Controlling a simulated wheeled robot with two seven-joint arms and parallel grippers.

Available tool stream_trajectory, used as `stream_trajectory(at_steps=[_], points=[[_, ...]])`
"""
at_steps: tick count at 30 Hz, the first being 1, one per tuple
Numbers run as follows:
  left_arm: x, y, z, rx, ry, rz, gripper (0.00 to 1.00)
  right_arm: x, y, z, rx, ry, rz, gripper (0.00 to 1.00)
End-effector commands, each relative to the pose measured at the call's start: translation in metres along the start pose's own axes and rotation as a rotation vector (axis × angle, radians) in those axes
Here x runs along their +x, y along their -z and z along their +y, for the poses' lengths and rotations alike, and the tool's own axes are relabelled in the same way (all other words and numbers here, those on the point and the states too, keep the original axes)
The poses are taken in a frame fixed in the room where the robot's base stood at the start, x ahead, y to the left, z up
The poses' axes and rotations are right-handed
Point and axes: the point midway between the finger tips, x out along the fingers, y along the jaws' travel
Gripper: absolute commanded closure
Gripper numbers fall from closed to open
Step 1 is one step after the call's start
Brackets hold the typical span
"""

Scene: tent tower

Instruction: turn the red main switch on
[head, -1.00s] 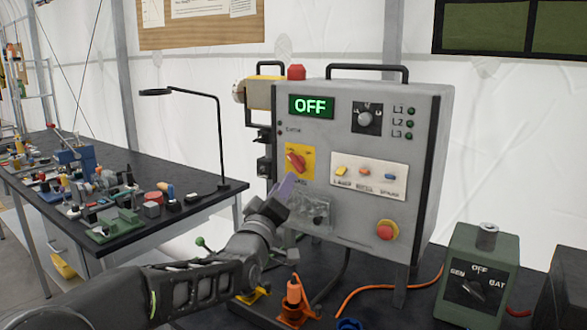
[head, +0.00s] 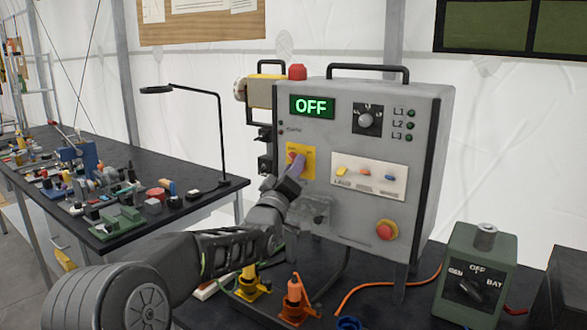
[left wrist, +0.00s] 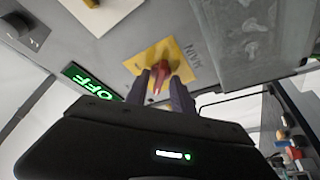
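The red main switch (left wrist: 158,76) is a rotary handle on a yellow plate (head: 308,162) at the left of the grey control panel (head: 345,228). My left gripper (head: 292,166) is at the switch and hides most of it in the head view. In the left wrist view its two purple-grey fingers (left wrist: 161,88) are apart, with the red handle between their tips; firm contact cannot be made out. The green display (head: 312,106) reads OFF. My right gripper is not in view.
A clear cover (head: 318,212) sits just below the switch, and a red emergency button (head: 387,230) lower right. A cluttered dark table (head: 200,204) is at left.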

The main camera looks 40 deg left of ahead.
Motion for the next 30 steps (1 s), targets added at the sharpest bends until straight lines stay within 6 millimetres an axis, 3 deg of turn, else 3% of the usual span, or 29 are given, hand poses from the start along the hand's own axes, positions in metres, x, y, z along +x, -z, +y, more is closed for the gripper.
stream_trajectory(at_steps=[10, 30], points=[[-0.0002, 0.0, 0.0002, 0.0, 0.0, 0.0, 1.0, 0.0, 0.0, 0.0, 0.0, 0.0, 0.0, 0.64], [-0.0009, -0.0013, -0.002, 0.024, -0.01, 0.001, 1.0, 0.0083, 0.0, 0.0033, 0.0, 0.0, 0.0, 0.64]])
